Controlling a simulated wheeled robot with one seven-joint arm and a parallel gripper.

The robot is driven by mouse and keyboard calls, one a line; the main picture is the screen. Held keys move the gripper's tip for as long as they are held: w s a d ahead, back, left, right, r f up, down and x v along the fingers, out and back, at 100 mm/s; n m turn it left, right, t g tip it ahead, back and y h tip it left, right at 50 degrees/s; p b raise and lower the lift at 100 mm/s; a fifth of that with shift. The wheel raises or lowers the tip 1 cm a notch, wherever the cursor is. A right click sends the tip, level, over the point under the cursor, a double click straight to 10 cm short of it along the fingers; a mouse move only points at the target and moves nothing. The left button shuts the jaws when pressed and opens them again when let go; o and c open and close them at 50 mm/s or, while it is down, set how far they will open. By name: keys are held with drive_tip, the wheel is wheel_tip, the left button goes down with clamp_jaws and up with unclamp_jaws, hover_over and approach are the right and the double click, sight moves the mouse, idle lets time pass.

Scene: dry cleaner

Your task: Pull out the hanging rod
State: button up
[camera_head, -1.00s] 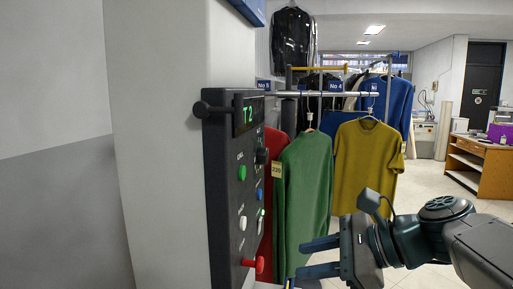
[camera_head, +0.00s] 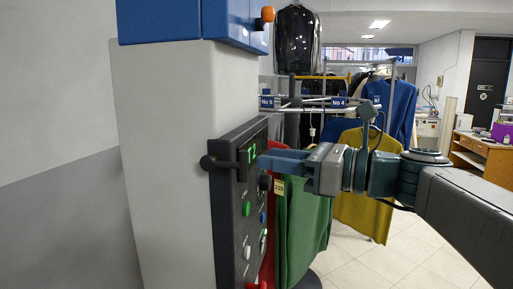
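The hanging rod (camera_head: 318,106) is a thin pale metal bar in the middle distance, near the No 5 and No 4 signs. The green (camera_head: 303,225) and yellow (camera_head: 366,212) garments hang below it, partly covered by my arm. My gripper (camera_head: 262,160) reaches leftward, with its blue fingers in front of the control panel's T2 display and lower than the rod in the picture. The fingers overlap in this view, so their gap is unclear. I see nothing held, and cannot tell whether the fingertips touch the panel.
A dark control panel (camera_head: 228,230) with several coloured buttons and a side knob (camera_head: 207,162) is on the grey pillar (camera_head: 165,140). A blue box (camera_head: 160,20) is above, with an orange knob (camera_head: 267,14). Open tiled floor (camera_head: 360,270) lies right. A wooden desk (camera_head: 487,160) stands farther back.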

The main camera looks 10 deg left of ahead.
sight(247, 155)
drive_tip(key=p+x, duration=0.1)
drive_tip(key=x, duration=0.5)
drive_tip(key=shift+a, duration=0.4)
clamp_jaws()
